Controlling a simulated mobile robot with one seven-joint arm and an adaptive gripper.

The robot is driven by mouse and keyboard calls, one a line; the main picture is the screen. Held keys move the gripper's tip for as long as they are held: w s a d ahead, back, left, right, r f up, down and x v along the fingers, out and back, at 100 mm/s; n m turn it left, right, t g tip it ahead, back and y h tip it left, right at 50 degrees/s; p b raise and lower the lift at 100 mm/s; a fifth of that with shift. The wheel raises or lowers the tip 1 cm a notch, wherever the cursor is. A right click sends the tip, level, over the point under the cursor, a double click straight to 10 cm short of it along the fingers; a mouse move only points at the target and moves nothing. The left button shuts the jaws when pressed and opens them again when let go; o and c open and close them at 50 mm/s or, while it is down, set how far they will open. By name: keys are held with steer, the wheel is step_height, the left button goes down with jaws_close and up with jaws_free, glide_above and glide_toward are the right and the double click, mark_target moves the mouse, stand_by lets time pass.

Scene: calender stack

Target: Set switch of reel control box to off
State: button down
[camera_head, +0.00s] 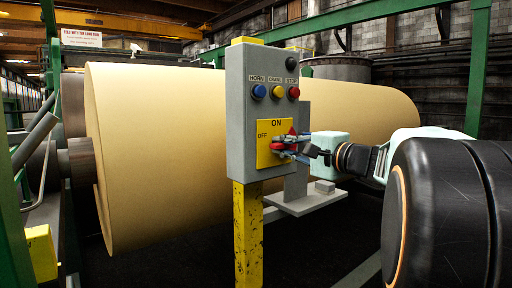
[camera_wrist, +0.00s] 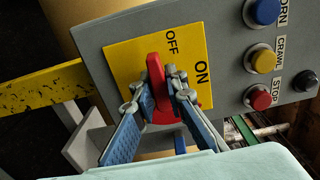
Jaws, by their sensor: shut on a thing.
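The grey reel control box (camera_head: 240,130) stands upright on a yellow post. Its yellow plate (camera_head: 264,158) has ON at the top and OFF at the left. The red switch handle (camera_wrist: 155,68) points toward the OFF side, its tip close to the OFF label in the wrist view. My gripper (camera_wrist: 160,88) is shut on the handle, with one finger on each side. In the head view my gripper (camera_head: 282,149) reaches in from the right and partly hides the switch. The yellow plate (camera_wrist: 126,55) also shows in the wrist view.
Blue, yellow and red buttons (camera_head: 278,91) sit above the plate, with a black knob (camera_head: 291,63) over them. A large tan paper roll (camera_head: 160,130) lies behind the box. Green steel frames (camera_head: 478,70) stand at the right and left.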

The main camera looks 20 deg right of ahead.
steer(key=c, duration=1.9)
jaws_free()
steer(key=shift+c, duration=0.2)
steer(key=shift+d, duration=0.1)
steer(key=v, duration=1.2)
